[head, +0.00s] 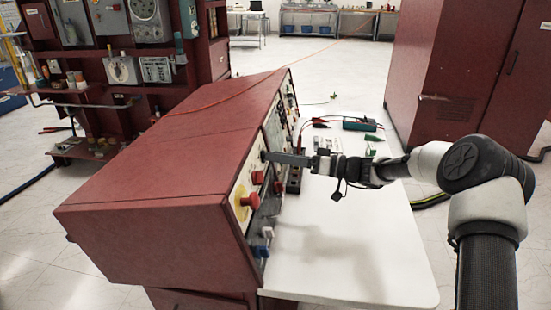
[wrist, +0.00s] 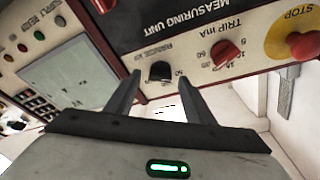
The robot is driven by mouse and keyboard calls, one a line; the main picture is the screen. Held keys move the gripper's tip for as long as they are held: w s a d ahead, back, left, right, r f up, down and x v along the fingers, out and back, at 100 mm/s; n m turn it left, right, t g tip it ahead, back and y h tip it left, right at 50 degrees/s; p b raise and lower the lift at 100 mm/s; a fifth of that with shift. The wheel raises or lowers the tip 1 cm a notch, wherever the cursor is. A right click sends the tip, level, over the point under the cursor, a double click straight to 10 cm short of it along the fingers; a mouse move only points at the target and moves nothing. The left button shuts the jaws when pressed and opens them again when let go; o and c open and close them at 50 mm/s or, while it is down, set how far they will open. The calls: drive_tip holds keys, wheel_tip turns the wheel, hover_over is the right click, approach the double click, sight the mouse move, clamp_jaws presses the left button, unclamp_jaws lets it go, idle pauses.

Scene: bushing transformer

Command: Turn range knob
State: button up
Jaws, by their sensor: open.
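The panel of the red cabinet (head: 170,170) carries several knobs; no label reading "range" is legible. In the wrist view, where the lettering appears upside down, a black knob (wrist: 160,72) sits just beyond and between the fingertips of my gripper (wrist: 159,79). A red knob (wrist: 225,53) marked TRIP mA is to its right, outside the fingers. Another red knob (wrist: 103,5) is cut off at the top. In the head view my gripper (head: 268,156) reaches left to the panel. It is open; I cannot tell whether a finger touches the black knob.
A red stop button (wrist: 303,45) on a yellow disc stands right of the knobs. A lit screen (wrist: 65,75) is on the left. The white table (head: 350,260) is mostly clear in front, with a green meter (head: 362,124) and leads behind my arm.

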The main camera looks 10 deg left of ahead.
drive_tip(key=shift+a, duration=0.75)
drive_tip(key=c, duration=1)
drive_tip(key=shift+c, duration=0.2)
drive_tip(key=shift+m, duration=0.5)
drive_tip(key=shift+r+m+t+h+p, duration=0.1)
drive_tip(key=shift+m+t+h+p, duration=0.35)
drive_tip(key=shift+m, duration=1.5)
drive_tip(key=shift+r+m+t+h+p, duration=0.1)
drive_tip(key=shift+m+t+h+p, duration=0.35)
drive_tip(key=shift+m, duration=1.55)
drive_tip(key=shift+m+t+h+p, duration=0.25)
drive_tip(key=shift+m+h, duration=0.35)
drive_tip(key=shift+m, duration=1.35)
